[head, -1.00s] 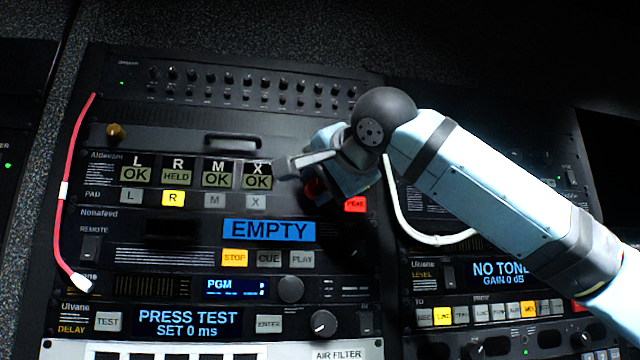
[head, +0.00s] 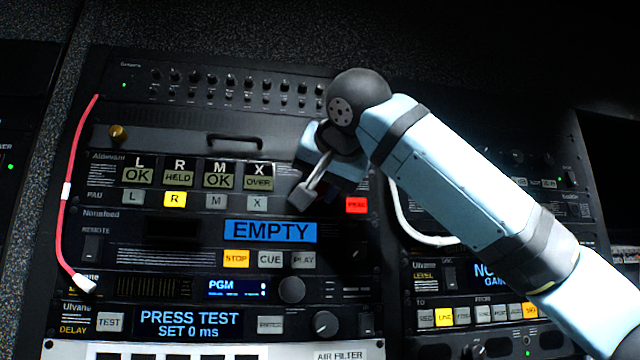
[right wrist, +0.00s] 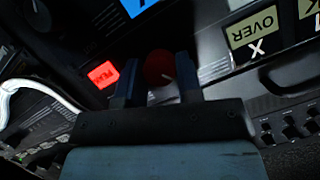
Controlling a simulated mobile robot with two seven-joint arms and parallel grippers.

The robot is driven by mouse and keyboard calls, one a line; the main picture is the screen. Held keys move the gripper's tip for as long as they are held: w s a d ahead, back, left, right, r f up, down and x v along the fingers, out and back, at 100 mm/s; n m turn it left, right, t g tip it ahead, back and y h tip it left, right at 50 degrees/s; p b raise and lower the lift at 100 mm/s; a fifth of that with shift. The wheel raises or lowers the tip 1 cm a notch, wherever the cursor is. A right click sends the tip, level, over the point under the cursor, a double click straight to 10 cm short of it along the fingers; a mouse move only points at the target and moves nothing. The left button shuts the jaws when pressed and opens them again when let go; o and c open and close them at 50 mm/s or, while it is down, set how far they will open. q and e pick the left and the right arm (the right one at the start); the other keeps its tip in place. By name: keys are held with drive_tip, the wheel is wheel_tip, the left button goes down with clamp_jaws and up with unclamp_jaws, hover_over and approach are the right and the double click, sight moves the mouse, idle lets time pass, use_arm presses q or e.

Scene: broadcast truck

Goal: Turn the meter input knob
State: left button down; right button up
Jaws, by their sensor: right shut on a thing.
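The red knob (right wrist: 158,66) of the meter panel shows in the right wrist view between the two dark fingers of my right gripper (right wrist: 157,80), which is shut on it. In the head view my right gripper (head: 325,182) is at the right end of the meter panel, and its own body hides the knob. Left of it are the meter displays L, R, M and X, reading OK, HELD, OK and OVER. The X display (head: 258,183) also shows upside down in the right wrist view (right wrist: 254,28). My left gripper is not in view.
A lit red button (head: 356,205) is close beside the gripper. A white cable (head: 405,222) hangs to the right, under my arm. A red cable (head: 64,205) runs down the left side. The EMPTY display (head: 270,231) is below the meters.

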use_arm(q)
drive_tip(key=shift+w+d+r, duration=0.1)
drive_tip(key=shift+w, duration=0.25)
use_arm(e)
drive_tip(key=shift+n+h, duration=0.4)
drive_tip(key=shift+n, duration=0.3)
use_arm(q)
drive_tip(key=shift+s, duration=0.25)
use_arm(e)
drive_tip(key=o, duration=0.9)
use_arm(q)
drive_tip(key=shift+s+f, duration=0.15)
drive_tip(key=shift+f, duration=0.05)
use_arm(e)
drive_tip(key=shift+o, duration=0.2)
drive_tip(key=shift+s, duration=0.15)
